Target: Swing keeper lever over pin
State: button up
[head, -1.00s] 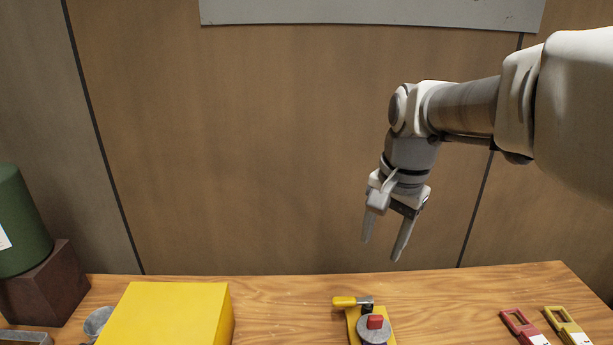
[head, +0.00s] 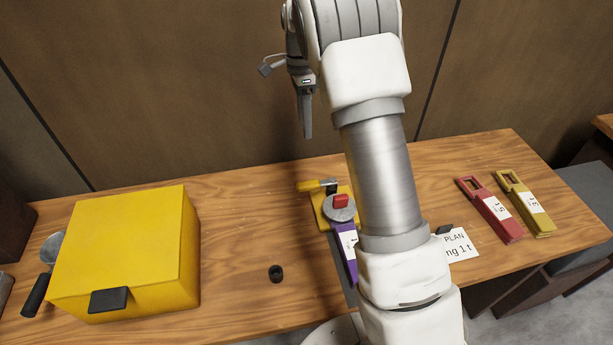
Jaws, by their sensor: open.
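The keeper lever (head: 311,186) has a yellow grip and a grey metal end, and lies at the back of a yellow base plate (head: 321,212) on the table. A round grey disc with a red block (head: 341,201) on top sits on that plate; whether the pin is under it I cannot tell. A purple tagged piece (head: 344,252) extends from the disc toward the front. My gripper (head: 305,135) hangs open and empty above and behind the lever, fingers pointing down. My arm hides the area right of the plate.
A yellow box (head: 130,250) with a dark handle stands at left, beside a dark-handled tool (head: 37,293). A small black ring (head: 276,273) lies in front. Red (head: 490,208) and yellow (head: 525,203) tagged pieces and a paper card (head: 458,246) lie at right.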

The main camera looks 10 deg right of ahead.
aim_at(317, 184)
jog(key=s+f, duration=0.1)
jog(key=f, duration=0.4)
jog(key=s+f, duration=0.1)
jog(key=f, duration=0.5)
jog(key=s+f, duration=0.1)
jog(key=f, duration=0.4)
jog(key=shift+s+f, duration=0.2)
grip_shut()
dwell(0.7)
